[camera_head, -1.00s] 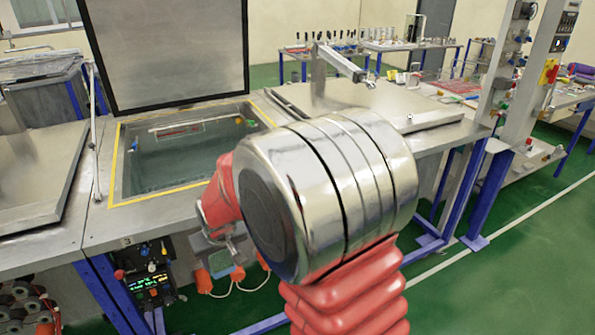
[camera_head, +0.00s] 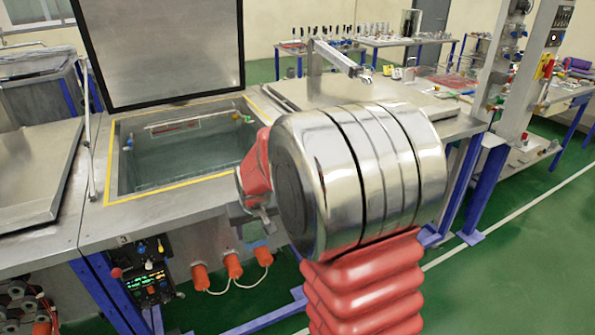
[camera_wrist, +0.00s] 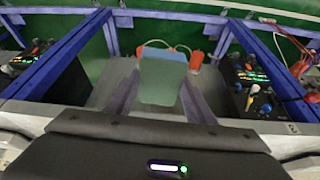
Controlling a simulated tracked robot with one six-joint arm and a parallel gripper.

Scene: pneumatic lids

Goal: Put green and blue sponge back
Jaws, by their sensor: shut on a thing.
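The green and blue sponge (camera_wrist: 162,82) is between the two fingers of my gripper (camera_wrist: 163,98) in the wrist view. Its larger face looks dull green, with a pale blue band along its top edge. My gripper is shut on it. In the head view my gripper (camera_head: 262,222) is mostly hidden behind my wrist, in front of the open tank's front panel.
The open tank (camera_head: 108,165) with a yellow rim holds liquid, its lid (camera_head: 165,50) raised behind it. A control box (camera_head: 148,275) and orange connectors (camera_head: 233,265) with a looping cable are on the front. A closed lid (camera_head: 30,170) lies to the left.

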